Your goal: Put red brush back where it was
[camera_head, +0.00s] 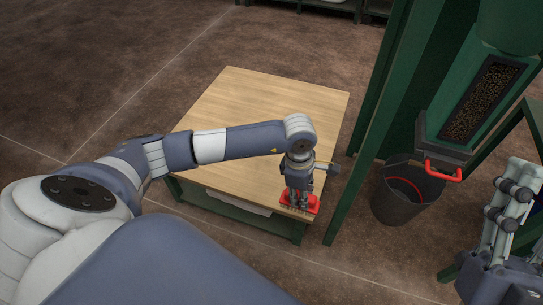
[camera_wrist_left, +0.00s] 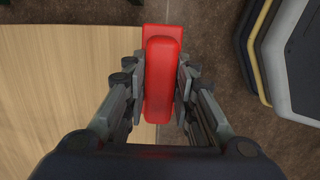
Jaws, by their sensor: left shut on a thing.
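The red brush (camera_head: 314,202) is at the near right corner of the wooden table (camera_head: 235,105). My left gripper (camera_head: 299,205) points down over that corner and is shut on the brush. In the left wrist view the red brush (camera_wrist_left: 162,85) sits between the two fingers of my left gripper (camera_wrist_left: 161,88), which press on its sides. It lies along the table edge, partly past it. Whether its underside touches the tabletop is hidden. My right gripper (camera_head: 508,212) is at the right edge of the head view, away from the table; its jaw opening is unclear.
A dark bucket (camera_head: 403,197) stands on the floor right of the table. A green frame post (camera_head: 367,140) rises between them. A green machine with a red handle (camera_head: 443,170) hangs over the bucket. The rest of the tabletop is bare.

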